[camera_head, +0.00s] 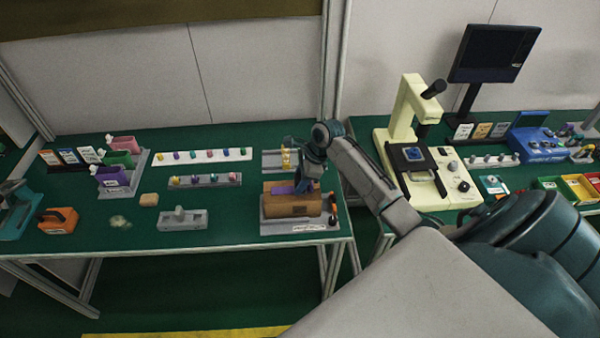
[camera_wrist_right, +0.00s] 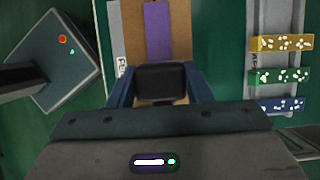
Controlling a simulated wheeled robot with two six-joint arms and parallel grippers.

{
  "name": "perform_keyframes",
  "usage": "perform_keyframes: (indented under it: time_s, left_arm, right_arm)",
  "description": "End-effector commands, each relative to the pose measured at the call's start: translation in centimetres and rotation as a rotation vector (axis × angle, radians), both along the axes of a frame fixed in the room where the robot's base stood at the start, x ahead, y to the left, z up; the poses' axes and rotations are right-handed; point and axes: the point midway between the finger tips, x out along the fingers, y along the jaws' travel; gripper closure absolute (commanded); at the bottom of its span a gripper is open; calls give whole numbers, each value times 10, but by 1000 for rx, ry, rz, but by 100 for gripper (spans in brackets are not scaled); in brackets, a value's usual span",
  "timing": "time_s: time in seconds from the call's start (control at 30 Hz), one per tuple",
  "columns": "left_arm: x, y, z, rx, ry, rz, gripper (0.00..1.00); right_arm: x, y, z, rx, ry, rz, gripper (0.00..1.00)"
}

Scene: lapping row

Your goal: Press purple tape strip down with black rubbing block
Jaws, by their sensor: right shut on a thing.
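A brown cardboard box (camera_head: 291,208) lies on a grey fixture near the right end of the left bench. A purple tape strip (camera_head: 282,189) lies along its top; in the right wrist view the strip (camera_wrist_right: 158,30) runs away from the block over the cardboard (camera_wrist_right: 131,30). My right gripper (camera_head: 308,183) is over the right part of the box. It is shut on the black rubbing block (camera_wrist_right: 160,80), which sits between its fingers at the near end of the visible strip. The block hides what is beneath it, so contact cannot be told. My left gripper is not in view.
A grey fixture (camera_head: 182,222) and an orange tool (camera_head: 57,220) stand left of the box. Racks of coloured pieces (camera_head: 205,181) lie behind. A cream press (camera_head: 408,130) stands on the right bench. Green bench top between the grey fixture and the box is clear.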

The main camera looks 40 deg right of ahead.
Motion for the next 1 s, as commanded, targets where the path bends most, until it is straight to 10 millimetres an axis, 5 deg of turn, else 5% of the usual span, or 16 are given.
perform_keyframes:
  time_s: [1.0]
  left_arm:
    - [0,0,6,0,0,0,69]
  right_arm:
    - [-2,0,-3,1,5,0,73]
